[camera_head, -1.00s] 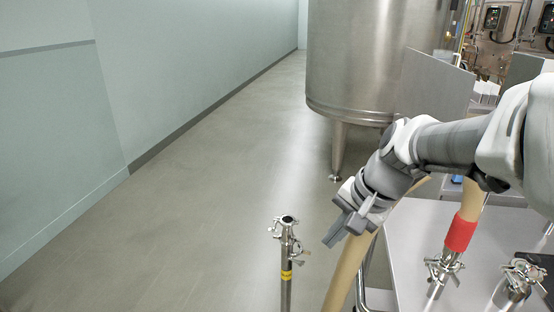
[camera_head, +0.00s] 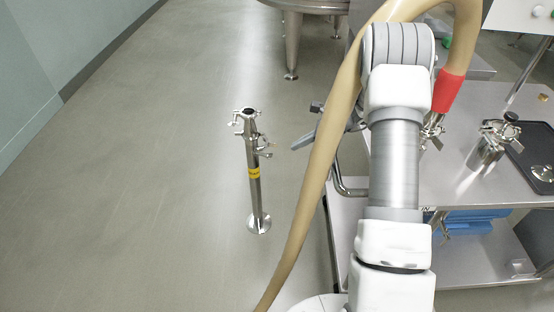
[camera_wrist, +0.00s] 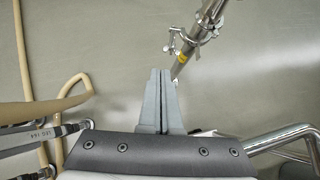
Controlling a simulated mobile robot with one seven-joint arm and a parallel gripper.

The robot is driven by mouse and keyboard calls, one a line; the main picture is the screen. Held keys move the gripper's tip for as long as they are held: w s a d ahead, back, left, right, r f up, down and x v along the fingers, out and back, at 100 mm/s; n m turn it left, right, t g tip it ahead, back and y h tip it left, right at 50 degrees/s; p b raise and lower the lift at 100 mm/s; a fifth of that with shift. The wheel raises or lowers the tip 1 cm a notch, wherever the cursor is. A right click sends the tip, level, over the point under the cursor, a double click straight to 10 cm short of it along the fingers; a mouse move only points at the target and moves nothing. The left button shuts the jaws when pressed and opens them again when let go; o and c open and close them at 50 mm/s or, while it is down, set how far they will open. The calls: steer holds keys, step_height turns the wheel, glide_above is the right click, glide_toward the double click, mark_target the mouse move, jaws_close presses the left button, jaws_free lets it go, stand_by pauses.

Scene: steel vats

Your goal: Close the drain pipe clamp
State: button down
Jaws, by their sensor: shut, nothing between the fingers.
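The drain pipe (camera_head: 254,185) is an upright steel post with a yellow band, standing on the floor left of my arm. A clamp (camera_head: 245,117) with a wing handle sits at its top, and further fittings (camera_head: 264,145) stick out to the right just below. I cannot tell whether the top clamp is open. My gripper (camera_head: 299,144) is shut and empty, right of the pipe's upper part and apart from it, partly hidden by the hose. In the wrist view, the fingers (camera_wrist: 160,72) lie together; the pipe (camera_wrist: 182,58) and a clamp (camera_wrist: 206,30) are ahead and right.
A tan hose (camera_head: 318,170) with a red sleeve (camera_head: 449,92) loops over my arm and hangs beside the gripper. A steel cart (camera_head: 470,187) with a bent rail stands right, bearing a clamped fitting (camera_head: 488,150) and black tray (camera_head: 530,160). Floor left of the pipe is clear.

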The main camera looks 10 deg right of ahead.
steer(key=d+b+x, duration=0.1)
steer(key=b+x, duration=0.2)
steer(key=x, duration=0.8)
steer(key=shift+w+f+m, duration=0.2)
steer(key=shift+f+m, duration=0.2)
steer(key=shift+a, duration=0.2)
